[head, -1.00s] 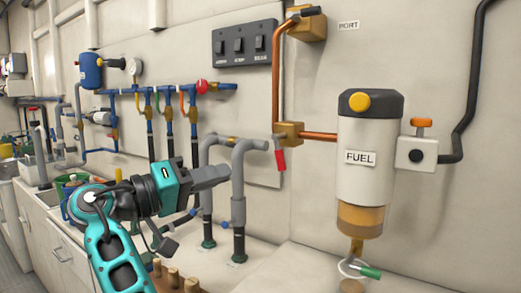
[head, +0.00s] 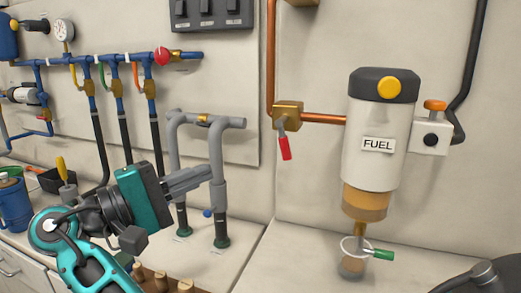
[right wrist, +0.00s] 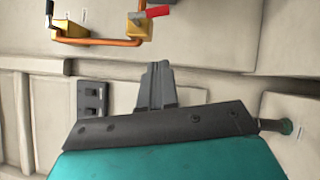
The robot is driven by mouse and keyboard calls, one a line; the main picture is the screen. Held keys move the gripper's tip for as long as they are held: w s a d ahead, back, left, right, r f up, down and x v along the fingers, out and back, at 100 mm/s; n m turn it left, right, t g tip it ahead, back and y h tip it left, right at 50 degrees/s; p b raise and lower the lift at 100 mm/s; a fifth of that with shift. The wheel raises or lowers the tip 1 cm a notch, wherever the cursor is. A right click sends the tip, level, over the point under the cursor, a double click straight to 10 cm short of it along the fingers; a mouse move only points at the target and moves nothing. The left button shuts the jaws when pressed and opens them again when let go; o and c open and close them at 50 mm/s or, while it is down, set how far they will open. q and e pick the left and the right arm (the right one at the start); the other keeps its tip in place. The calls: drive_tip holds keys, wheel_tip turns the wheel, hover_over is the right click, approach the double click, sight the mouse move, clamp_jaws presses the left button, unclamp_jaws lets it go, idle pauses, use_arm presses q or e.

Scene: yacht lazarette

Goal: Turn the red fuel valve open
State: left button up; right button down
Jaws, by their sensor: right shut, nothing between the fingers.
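The fuel valve is a brass block (head: 287,115) on the copper pipe at the wall, left of the white FUEL filter (head: 377,165). Its lever with a red grip (head: 285,149) hangs down, tilted slightly right. My right gripper (head: 208,173), teal and grey, is shut and empty. In the head view it is left of and below the red lever, in front of grey pipes, apart from the valve. In the right wrist view, the shut fingers (right wrist: 157,68) point toward the brass valve (right wrist: 139,25) and red grip (right wrist: 157,12). My left gripper is not in view.
Grey pipes (head: 218,185) rise behind my right gripper. A red round knob (head: 161,56) sits on the blue pipes at left. A clear cup (head: 352,265) with a green-handled drain (head: 383,255) is below the filter. Bare wall lies around the red lever.

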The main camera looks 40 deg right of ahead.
approach(286, 139)
drive_tip(key=w+d+f, duration=0.2)
drive_tip(key=w+d, duration=0.2)
use_arm(q)
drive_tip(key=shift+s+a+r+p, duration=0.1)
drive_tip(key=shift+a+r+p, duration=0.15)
drive_tip(key=shift+p, duration=0.25)
use_arm(e)
drive_tip(key=shift+s+d+r, duration=0.25)
drive_tip(key=shift+s+d, duration=0.35)
drive_tip(key=shift+s, duration=0.1)
drive_tip(key=shift+s+d+r, duration=0.2)
drive_tip(key=shift+s+d, duration=0.4)
drive_tip(key=shift+s, duration=0.1)
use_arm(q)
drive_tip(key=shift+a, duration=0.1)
use_arm(e)
drive_tip(key=shift+d, duration=0.1)
